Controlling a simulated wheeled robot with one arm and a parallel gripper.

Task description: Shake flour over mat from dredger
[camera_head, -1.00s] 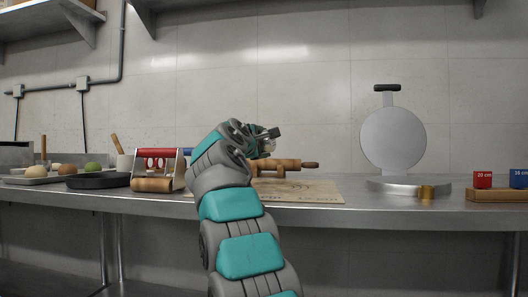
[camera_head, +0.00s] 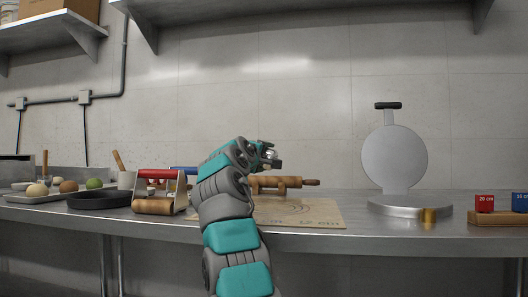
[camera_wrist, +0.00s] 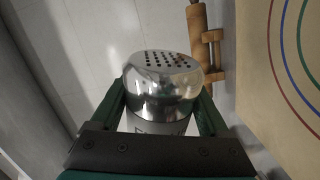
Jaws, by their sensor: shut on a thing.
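My gripper (camera_head: 268,158) is shut on the silver dredger (camera_wrist: 162,88), with a finger on each side of it in the wrist view. The dredger has a shiny domed lid with small dark holes, which points to the top of that view. In the head view only a small bright part of it shows between the fingers, so its tilt is hard to tell. The tan mat (camera_head: 315,213) lies on the counter below and behind the gripper, partly hidden by my arm. In the wrist view the mat (camera_wrist: 258,85) fills the right side, with coloured rings; no flour can be made out.
A wooden rolling pin on supports (camera_head: 285,183) stands at the mat's back. A red-handled roller tool (camera_head: 158,190), dark pan (camera_head: 98,199) and tray of dough balls (camera_head: 50,195) are left. A round hinged press (camera_head: 395,165) and block holder (camera_head: 495,218) are right.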

